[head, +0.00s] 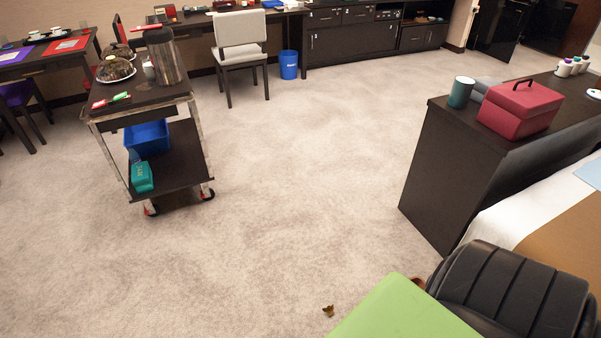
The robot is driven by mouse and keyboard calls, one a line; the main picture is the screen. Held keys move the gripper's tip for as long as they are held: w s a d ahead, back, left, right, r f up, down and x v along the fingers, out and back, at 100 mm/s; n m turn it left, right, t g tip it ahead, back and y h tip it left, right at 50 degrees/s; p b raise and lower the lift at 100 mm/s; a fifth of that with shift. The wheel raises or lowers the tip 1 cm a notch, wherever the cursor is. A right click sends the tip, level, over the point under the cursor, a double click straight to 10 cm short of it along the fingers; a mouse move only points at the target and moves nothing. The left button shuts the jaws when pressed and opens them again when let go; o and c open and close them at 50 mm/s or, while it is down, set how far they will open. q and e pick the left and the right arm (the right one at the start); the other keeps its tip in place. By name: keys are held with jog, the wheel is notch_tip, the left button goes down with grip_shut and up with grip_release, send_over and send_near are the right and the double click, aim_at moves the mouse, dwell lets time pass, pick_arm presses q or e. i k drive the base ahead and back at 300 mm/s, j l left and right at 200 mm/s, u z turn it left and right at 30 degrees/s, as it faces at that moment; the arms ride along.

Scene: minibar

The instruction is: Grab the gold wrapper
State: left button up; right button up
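A small crumpled gold-brown piece (328,310), which looks like the gold wrapper, lies on the carpet near the bottom edge of the head view. It is just left of a flat green surface. Neither of my grippers shows in this view.
The green surface (405,308) and a black ribbed chair-like thing (512,285) fill the bottom right. A dark cabinet (440,180) with a red box (520,108) stands at right. A wheeled cart (175,165) stands at left. The carpet between is clear.

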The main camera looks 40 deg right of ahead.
aim_at(329, 309)
jog(key=i+z, duration=0.25)
jog(key=i, duration=0.25)
jog(key=i+j+z, duration=0.1)
jog(key=i+z, duration=0.15)
jog(key=i, duration=0.3)
jog(key=i+j+z, duration=0.25)
jog(key=i, duration=0.25)
jog(key=i+j+z, duration=0.25)
jog(key=i, duration=0.25)
jog(key=i+l+z, duration=0.3)
jog(key=z, duration=0.15)
jog(key=i+l+z, duration=0.15)
jog(key=i+z, duration=0.3)
jog(key=i+l+z, duration=0.1)
jog(key=i+z, duration=0.2)
jog(key=z, duration=0.15)
jog(key=i+j+z, duration=0.1)
jog(key=i+z, duration=0.35)
jog(key=i+j+z, duration=0.2)
jog(key=z, duration=0.25)
jog(key=i+z, duration=0.2)
jog(key=z, duration=0.25)
jog(key=i+z, duration=0.2)
jog(key=z, duration=0.3)
jog(key=i+j+z, duration=0.15)
jog(key=z, duration=0.3)
jog(key=i+j+z, duration=0.1)
jog(key=j+z, duration=0.15)
jog(key=z, duration=0.25)
